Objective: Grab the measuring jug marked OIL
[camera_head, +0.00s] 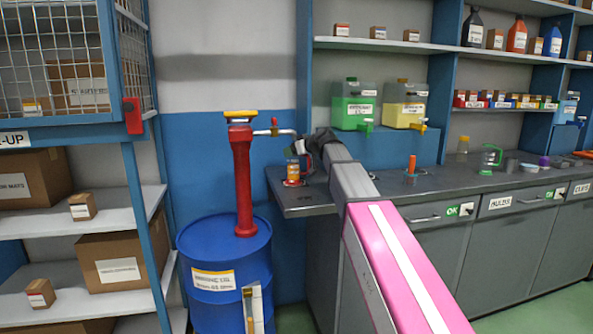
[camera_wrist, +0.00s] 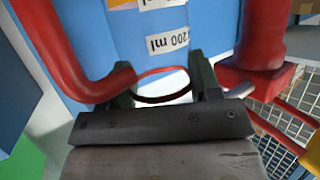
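The measuring jug (camera_head: 294,170) stands near the left end of the bench, with an orange and white label and a red handle. The word OIL is not readable. In the wrist view its red handle (camera_wrist: 78,84) curves at the left, its rim (camera_wrist: 160,98) lies between my fingers, and a "200 ml" mark shows. My gripper (camera_head: 303,146) is at the jug's top in the head view. In the wrist view my gripper (camera_wrist: 162,84) has its dark fingers apart, one each side of the rim. I cannot tell whether they press on it.
A red pump (camera_head: 242,180) on a blue drum (camera_head: 225,265) stands just left, its spout reaching towards the jug. Green (camera_head: 353,107) and yellow (camera_head: 404,107) canisters stand behind my arm. An orange-topped item (camera_head: 411,168) and a green-handled jug (camera_head: 491,158) are further right.

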